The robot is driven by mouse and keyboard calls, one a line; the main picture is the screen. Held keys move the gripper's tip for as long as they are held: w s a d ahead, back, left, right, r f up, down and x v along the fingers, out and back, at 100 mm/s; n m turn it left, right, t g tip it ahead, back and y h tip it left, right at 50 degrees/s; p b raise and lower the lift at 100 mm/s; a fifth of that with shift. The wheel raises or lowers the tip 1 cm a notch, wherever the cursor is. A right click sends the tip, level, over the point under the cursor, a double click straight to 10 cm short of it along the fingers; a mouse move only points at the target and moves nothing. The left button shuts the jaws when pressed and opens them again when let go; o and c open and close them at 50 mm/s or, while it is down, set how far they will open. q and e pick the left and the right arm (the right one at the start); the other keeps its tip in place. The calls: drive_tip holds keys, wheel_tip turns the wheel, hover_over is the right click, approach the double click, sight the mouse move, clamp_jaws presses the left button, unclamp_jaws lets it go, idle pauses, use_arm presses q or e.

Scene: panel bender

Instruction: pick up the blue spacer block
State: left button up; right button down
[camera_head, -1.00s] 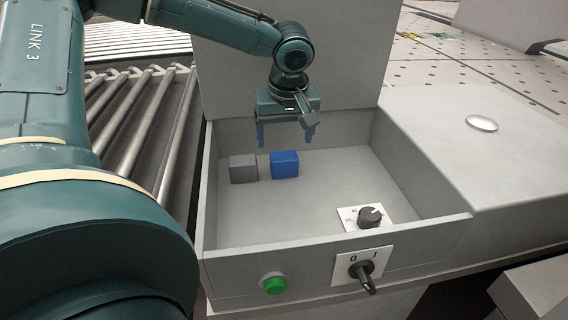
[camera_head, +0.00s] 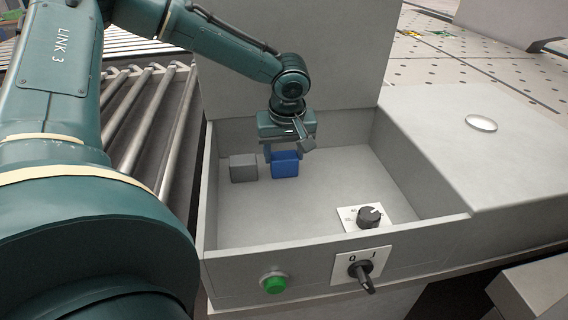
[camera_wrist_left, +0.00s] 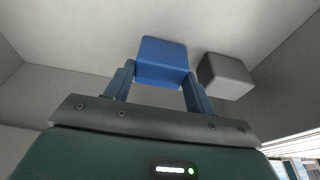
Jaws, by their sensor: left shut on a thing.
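The blue spacer block (camera_head: 285,165) is in the grey open-topped tray (camera_head: 435,228), towards its back left. My left gripper (camera_head: 284,158) has come down over it and is shut on it. In the left wrist view the blue block (camera_wrist_left: 162,60) sits between the two fingers of my left gripper (camera_wrist_left: 158,80). I cannot tell whether the block touches the tray floor. My right gripper is not in view.
A grey block (camera_head: 243,167) stands close to the left of the blue one, apart from it. A black knob (camera_head: 369,216) lies on the tray's front right. A switch (camera_head: 361,270) and green button (camera_head: 273,282) are on the front wall. The tray floor's middle is clear.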

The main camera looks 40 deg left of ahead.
use_arm(q)
drive_tip(key=c, duration=0.4)
drive_tip(key=shift+r, duration=0.15)
